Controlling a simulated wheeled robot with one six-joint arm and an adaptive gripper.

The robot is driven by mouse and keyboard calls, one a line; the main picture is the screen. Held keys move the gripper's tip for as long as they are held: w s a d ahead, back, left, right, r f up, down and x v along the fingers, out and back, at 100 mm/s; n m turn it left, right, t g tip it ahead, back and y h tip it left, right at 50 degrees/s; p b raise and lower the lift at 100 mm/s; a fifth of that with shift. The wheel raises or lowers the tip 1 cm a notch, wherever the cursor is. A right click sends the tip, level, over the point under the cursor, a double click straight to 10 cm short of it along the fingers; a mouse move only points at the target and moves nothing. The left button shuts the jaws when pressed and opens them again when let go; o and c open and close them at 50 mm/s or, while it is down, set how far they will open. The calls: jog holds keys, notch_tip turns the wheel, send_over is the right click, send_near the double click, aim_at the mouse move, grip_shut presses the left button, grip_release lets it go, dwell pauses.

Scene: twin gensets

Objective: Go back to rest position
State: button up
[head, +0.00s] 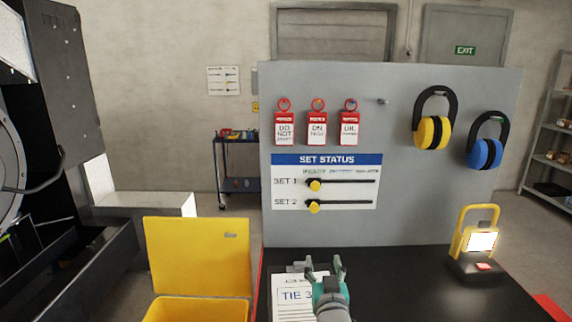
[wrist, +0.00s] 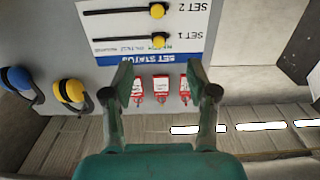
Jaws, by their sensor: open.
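My gripper (head: 325,272) is at the bottom middle of the head view, above the black bench and in front of the grey board. Its fingers are apart with nothing between them. In the wrist view my gripper (wrist: 161,85) also shows open and empty, facing the board, which appears upside down. The set status panel (head: 325,181) is on the board, with two yellow slider knobs, for set 1 (head: 315,185) and set 2 (head: 314,206), both near the left ends of their slots. Three red and white tags (head: 317,128) hang above the panel.
Yellow (head: 433,131) and blue (head: 485,153) ear defenders hang at the board's right. A lit yellow work lamp (head: 480,242) stands on the black bench (head: 400,285). A paper sheet (head: 290,297) lies by my gripper. An open yellow box (head: 197,255) and dark machinery (head: 60,150) are at left.

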jog(key=shift+n+g+y, duration=0.3)
jog(key=shift+n+g, duration=0.1)
jog(key=s+d+f, duration=0.1)
jog(key=s+f, duration=0.2)
jog(key=f, duration=0.1)
jog(key=s+d+f, duration=0.1)
jog(key=s+f, duration=0.3)
jog(key=s+d+f, duration=0.1)
jog(key=s+f, duration=0.3)
jog(key=f, duration=0.1)
jog(key=shift+s+d, duration=0.1)
jog(key=shift+d, duration=0.05)
jog(key=s+d+f, duration=0.1)
jog(key=s+f, duration=0.3)
jog(key=s, duration=0.3)
jog(key=s+d+f, duration=0.2)
jog(key=s+f, duration=0.1)
jog(key=s, duration=0.4)
jog(key=s+d+r+g, duration=0.1)
jog(key=s, duration=1.3)
jog(key=s+d+r+g, duration=0.1)
jog(key=s+d+r, duration=0.1)
jog(key=s, duration=1.3)
jog(key=shift+s+m, duration=0.3)
jog(key=shift+m, duration=0.1)
jog(key=shift+d, duration=0.1)
